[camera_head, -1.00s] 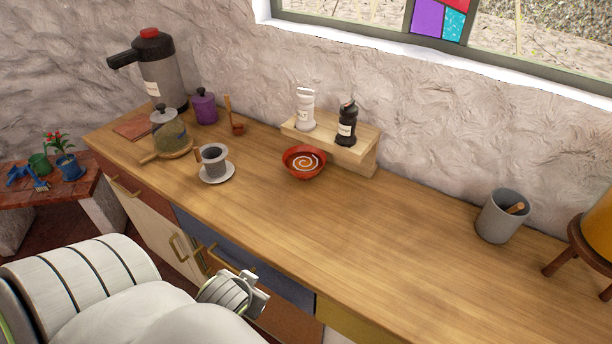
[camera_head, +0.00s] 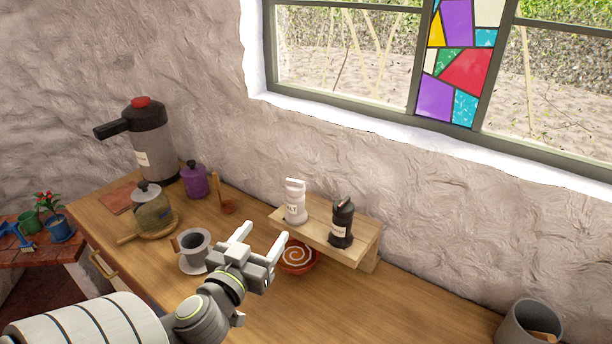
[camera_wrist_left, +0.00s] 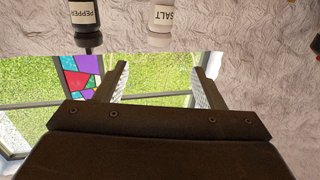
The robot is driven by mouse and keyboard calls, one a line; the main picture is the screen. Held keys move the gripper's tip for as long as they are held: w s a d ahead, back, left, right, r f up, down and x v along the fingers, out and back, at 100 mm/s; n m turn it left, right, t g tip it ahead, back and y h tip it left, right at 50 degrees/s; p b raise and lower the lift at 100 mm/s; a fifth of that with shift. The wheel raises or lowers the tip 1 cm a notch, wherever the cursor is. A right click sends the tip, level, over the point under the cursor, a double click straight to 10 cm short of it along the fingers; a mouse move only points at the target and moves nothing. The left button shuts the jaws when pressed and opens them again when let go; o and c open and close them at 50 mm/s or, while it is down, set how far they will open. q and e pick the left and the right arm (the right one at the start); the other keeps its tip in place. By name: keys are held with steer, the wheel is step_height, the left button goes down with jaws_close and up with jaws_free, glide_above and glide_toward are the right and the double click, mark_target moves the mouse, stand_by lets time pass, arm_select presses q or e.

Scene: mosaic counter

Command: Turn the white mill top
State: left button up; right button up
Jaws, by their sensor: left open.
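The white mill (camera_head: 295,205), labelled SALT, stands upright on the wooden shelf riser (camera_head: 358,247) by the wall. In the left wrist view its labelled body (camera_wrist_left: 163,17) shows upside down at the top edge. The black pepper mill (camera_head: 341,224) stands to its right and also shows in the left wrist view (camera_wrist_left: 83,12). My left gripper (camera_head: 262,238) is open and empty, raised in front of the riser. Its fingers point toward the mills, and it is apart from both. My right gripper is not in view.
A red bowl (camera_head: 300,257) with a white spiral sits below the riser, partly hidden by my gripper. A grey cup (camera_head: 194,246), a glass jar (camera_head: 151,212), a purple pot (camera_head: 195,182) and a flask (camera_head: 150,150) stand left. A grey crock (camera_head: 530,322) stands right.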

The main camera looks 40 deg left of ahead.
mark_target(291, 194)
arm_select(q)
steer(key=x, duration=0.5)
steer(key=p+x, duration=0.1)
steer(key=x, duration=0.5)
steer(key=p+x, duration=0.1)
steer(key=x, duration=0.4)
steer(key=shift+w+r, duration=0.4)
steer(key=c, duration=1)
